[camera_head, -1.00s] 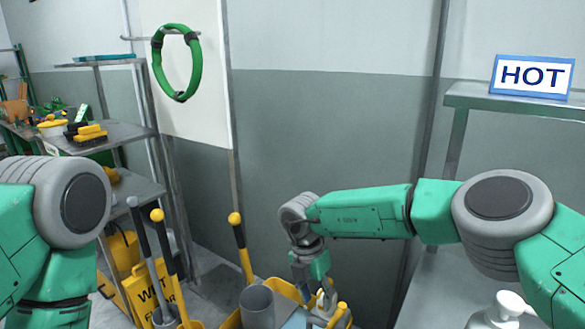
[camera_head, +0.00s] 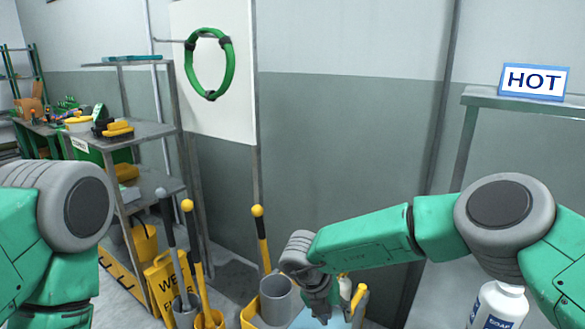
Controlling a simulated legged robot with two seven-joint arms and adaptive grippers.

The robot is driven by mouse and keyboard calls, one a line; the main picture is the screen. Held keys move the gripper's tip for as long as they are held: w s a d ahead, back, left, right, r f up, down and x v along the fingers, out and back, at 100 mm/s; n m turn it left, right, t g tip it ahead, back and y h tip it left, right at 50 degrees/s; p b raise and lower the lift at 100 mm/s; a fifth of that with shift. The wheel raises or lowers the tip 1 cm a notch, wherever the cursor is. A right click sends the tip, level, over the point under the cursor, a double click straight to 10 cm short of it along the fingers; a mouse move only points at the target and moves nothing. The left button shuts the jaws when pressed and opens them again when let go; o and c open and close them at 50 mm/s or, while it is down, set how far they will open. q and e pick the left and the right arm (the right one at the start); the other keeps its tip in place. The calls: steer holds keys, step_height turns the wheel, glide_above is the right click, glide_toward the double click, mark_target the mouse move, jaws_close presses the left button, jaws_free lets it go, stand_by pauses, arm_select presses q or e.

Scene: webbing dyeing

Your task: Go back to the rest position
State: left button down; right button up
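My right arm comes in from the right, and its forearm slopes down toward the lower middle. My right gripper (camera_head: 321,314) points down beside a grey cylinder (camera_head: 277,300) and over a light blue surface, near the yellow cart (camera_head: 248,314). Only the upper part of my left arm shows at the left edge. My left gripper is out of view.
A green ring (camera_head: 229,65) hangs on a white board. A metal shelf (camera_head: 150,130) with brushes stands left. A yellow wet-floor sign (camera_head: 163,285) and long-handled tools stand below it. A HOT sign (camera_head: 534,81) sits on a rack at right. A white soap bottle (camera_head: 497,308) is below.

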steer(key=s+d+f+n+t+y, duration=0.1)
steer(key=s+d+f+n+t, duration=0.7)
steer(key=n, duration=1.4)
steer(key=s+d+n+g+y, duration=0.1)
steer(key=s+d+n+g, duration=0.2)
steer(key=s, duration=0.6)
steer(key=s+d+f+n+g+y, duration=0.1)
steer(key=s+d+n+g, duration=0.1)
steer(key=s+d+n, duration=0.2)
steer(key=s+d+n+g+y, duration=0.1)
steer(key=s+d+n+g, duration=0.2)
steer(key=s+n, duration=0.6)
steer(key=s, duration=0.7)
steer(key=shift+d+f+g, duration=0.15)
steer(key=shift+d+g, duration=0.1)
steer(key=shift+g, duration=0.05)
steer(key=shift+w+d, duration=0.1)
steer(key=shift+w, duration=0.05)
